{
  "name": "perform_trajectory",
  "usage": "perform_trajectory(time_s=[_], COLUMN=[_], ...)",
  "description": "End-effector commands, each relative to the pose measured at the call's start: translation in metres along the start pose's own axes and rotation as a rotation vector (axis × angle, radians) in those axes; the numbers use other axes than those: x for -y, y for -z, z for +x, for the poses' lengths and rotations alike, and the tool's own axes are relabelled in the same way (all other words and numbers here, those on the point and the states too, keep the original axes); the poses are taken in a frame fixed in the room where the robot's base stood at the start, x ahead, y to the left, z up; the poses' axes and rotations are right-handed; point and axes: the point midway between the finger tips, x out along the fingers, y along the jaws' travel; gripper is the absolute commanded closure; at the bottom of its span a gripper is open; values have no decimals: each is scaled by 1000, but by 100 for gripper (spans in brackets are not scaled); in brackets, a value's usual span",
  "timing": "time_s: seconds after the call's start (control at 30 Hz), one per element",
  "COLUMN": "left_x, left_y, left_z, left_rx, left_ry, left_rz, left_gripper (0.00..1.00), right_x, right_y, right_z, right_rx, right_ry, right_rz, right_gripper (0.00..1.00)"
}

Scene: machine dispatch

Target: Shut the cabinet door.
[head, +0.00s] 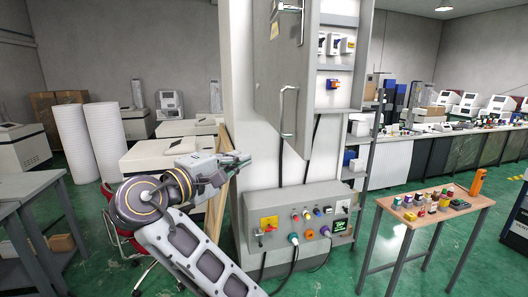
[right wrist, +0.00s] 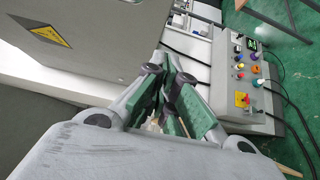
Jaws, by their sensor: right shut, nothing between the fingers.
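The grey cabinet door (head: 272,75) stands open at the pillar, swung out to the left of the cabinet (head: 338,98). Its bar handle (head: 289,112) shows on the face turned to the head camera. The door's lower part, with a yellow warning triangle (right wrist: 48,35), fills the upper left of the right wrist view. My right gripper (head: 240,159) is shut and empty, left of the door and lower than its bottom edge, with a visible gap. Its fingers (right wrist: 169,75) show together in the right wrist view. My left gripper is out of view.
A control box (head: 300,218) with buttons, plugs and hanging cables sits below the cabinet. It also shows in the right wrist view (right wrist: 225,85). A small wooden table (head: 436,212) with coloured parts stands at right. Grey tables (head: 30,187) stand at left.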

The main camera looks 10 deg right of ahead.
Motion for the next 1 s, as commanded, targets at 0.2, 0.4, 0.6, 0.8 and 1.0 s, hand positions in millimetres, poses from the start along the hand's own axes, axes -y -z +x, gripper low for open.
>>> perform_trajectory(time_s=[0.2, 0.4, 0.6, 0.8, 1.0], left_x=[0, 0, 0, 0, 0], left_y=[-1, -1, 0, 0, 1], left_z=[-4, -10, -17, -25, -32], left_rx=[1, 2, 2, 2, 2], left_ry=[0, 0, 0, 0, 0], left_rz=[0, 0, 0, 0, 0], left_gripper=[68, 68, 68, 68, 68], right_x=[0, -1, -2, -2, -1], right_y=[0, 0, 0, 0, -7], right_z=[12, 34, 61, 87, 107], right_rx=[1, 2, 2, 2, 1], right_ry=[0, 0, -1, -1, 0], right_rz=[-1, -1, -1, -1, 0], right_gripper=[100, 100, 100, 100, 100])
